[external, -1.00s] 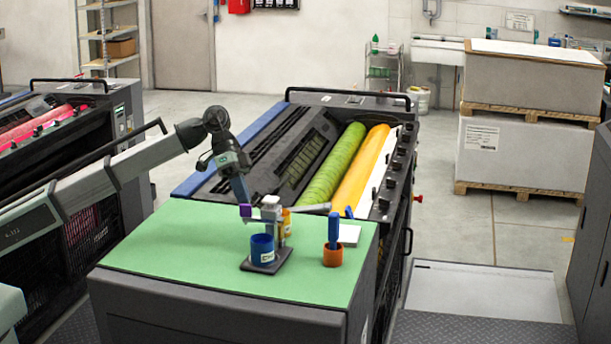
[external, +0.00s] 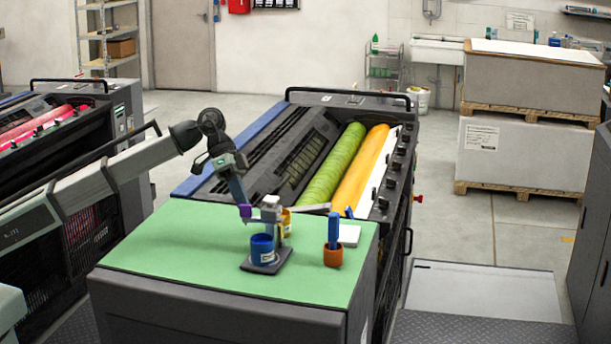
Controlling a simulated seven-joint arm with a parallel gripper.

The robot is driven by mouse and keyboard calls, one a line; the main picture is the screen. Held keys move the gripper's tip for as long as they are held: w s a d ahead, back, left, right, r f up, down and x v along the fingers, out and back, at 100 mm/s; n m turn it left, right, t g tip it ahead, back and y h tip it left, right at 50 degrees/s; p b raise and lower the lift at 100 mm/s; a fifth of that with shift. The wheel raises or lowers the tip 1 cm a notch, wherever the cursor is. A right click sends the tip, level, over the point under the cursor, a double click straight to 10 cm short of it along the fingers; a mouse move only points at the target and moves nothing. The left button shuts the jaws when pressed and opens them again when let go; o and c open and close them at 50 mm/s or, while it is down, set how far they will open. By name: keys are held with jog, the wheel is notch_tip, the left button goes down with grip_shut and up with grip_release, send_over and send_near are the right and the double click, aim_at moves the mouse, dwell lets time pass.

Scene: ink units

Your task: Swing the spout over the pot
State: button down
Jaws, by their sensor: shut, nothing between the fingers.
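A small ink unit stands on the green mat, with a grey head (external: 271,203) on a post above a dark base (external: 279,262). A blue pot (external: 262,250) with a white label stands on the base, in front of the post. A thin pale bar, which looks like the spout (external: 313,208), reaches right from near the head, away from the blue pot. A yellow part (external: 287,221) shows partly behind the post. My gripper (external: 246,212), with purple at its tip, is shut and empty just left of the head. I cannot tell whether it touches the head.
An orange cup (external: 333,257) holding a blue-handled tool (external: 334,228) stands right of the unit. A white pad (external: 349,235) lies behind it. The green mat (external: 170,245) is clear on the left. The press with green and yellow rollers (external: 361,180) stands behind.

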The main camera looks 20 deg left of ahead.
jog(key=shift+s, duration=0.15)
jog(key=s+d+n+t, duration=0.4)
jog(key=s+n+t, duration=0.4)
jog(key=n, duration=0.5)
jog(key=shift+d, duration=0.35)
dwell(0.5)
jog(key=s+a+r, duration=0.3)
jog(key=a+r, duration=0.5)
jog(key=a, duration=0.1)
jog(key=shift+s, duration=0.15)
dwell(0.3)
